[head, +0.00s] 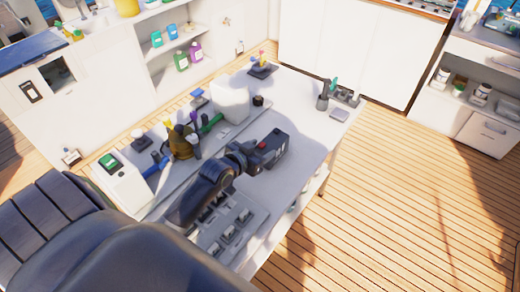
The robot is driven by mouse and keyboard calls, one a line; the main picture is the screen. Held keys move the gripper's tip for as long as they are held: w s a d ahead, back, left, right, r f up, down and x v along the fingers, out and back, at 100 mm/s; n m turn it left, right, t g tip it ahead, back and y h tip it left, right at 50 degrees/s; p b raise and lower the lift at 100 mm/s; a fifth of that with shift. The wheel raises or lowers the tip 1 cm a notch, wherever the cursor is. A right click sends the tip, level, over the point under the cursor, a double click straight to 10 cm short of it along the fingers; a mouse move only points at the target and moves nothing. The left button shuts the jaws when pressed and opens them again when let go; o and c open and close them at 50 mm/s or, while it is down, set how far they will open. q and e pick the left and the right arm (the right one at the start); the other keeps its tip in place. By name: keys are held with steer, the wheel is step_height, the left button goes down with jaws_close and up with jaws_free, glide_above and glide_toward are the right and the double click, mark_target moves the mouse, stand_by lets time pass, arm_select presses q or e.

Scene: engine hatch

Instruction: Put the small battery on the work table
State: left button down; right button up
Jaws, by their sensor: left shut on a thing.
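The small battery (275,148) is a dark block with a red spot on its top, near the middle of the head view. My left gripper (257,157) is shut on it from the lower left, and the dark wrist hides part of the near side. The battery is over the pale top of the work table (298,100). I cannot tell whether its underside touches the tabletop. My right gripper is not in view.
A white container (231,101) and green and blue tools stand along the table's left side. A dark holder (323,98) stands near the far right corner. A grey tray (228,232) lies at the near end.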

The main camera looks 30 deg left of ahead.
arm_select(q)
steer(key=shift+r, duration=0.15)
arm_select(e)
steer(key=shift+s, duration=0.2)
arm_select(q)
steer(key=c, duration=0.9)
jaws_free()
steer(key=shift+f, duration=0.2)
steer(key=shift+c, duration=0.2)
steer(key=o, duration=0.5)
steer(key=shift+c, duration=0.2)
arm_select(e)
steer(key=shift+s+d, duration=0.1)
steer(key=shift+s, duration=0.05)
arm_select(q)
steer(key=shift+s+r, duration=0.1)
steer(key=v, duration=1.2)
